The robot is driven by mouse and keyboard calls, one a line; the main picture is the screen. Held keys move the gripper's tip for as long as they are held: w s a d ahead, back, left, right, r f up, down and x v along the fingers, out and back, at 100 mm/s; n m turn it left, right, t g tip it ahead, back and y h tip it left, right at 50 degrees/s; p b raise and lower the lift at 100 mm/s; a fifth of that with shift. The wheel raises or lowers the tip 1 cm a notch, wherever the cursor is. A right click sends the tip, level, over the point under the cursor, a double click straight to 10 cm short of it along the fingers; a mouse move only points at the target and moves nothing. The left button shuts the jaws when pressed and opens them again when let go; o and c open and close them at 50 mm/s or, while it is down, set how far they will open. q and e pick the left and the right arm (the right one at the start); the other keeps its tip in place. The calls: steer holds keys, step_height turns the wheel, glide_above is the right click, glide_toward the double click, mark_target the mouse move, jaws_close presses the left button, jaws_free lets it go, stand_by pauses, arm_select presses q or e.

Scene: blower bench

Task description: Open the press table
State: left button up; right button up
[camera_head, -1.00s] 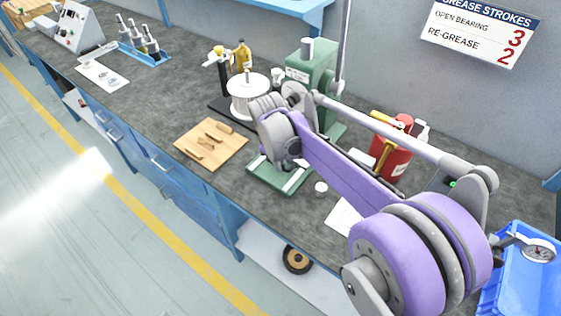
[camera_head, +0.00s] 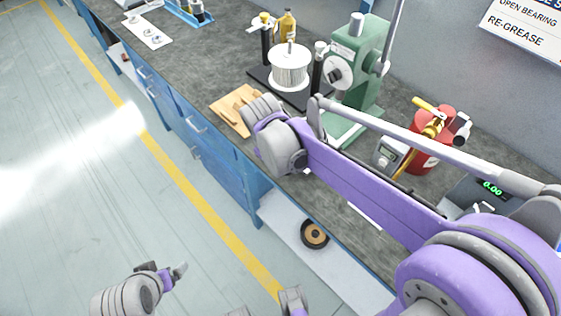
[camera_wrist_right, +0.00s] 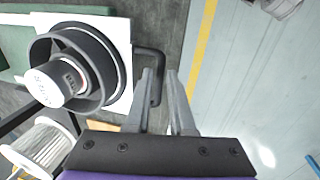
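The green press (camera_head: 362,62) stands on the bench; my right arm covers most of its base in the head view. In the right wrist view, a white plate (camera_wrist_right: 117,88) carries a dark round ring (camera_wrist_right: 105,62) with a white-ended cylinder (camera_wrist_right: 48,88) over it. A black loop handle (camera_wrist_right: 157,62) sticks out from the plate's edge. My right gripper (camera_wrist_right: 160,74) is open, its fingertips at the handle's outer bar; whether they straddle it or touch it I cannot tell. My left gripper (camera_head: 180,270) is low over the floor side, away from the press, its opening unclear.
A white spool (camera_head: 290,68) on a black stand and a wooden board (camera_head: 230,108) are beside the press. A red canister (camera_head: 430,140) and a scale (camera_head: 490,188) stand to the right. A lower shelf (camera_head: 330,262) holds a wheel. The floor is clear.

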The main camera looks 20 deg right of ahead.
steer(key=shift+o, duration=1.2)
step_height(320, 180, up, 11)
steer(key=a+p, duration=0.1)
steer(key=a, duration=0.1)
steer(key=shift+s+f, duration=0.2)
steer(key=shift+s, duration=0.25)
steer(key=s+d+f+m+t+y+p, duration=0.1)
steer(key=s+f+m+t+p, duration=0.1)
steer(key=s, duration=0.5)
steer(key=s+d+f+m+t+y+p, duration=0.1)
steer(key=s+d+f+m+t+p, duration=0.1)
steer(key=s, duration=0.4)
steer(key=shift+s+d+f+t+p, duration=0.25)
steer(key=shift+s+f+t+p, duration=0.15)
steer(key=shift+p, duration=0.7)
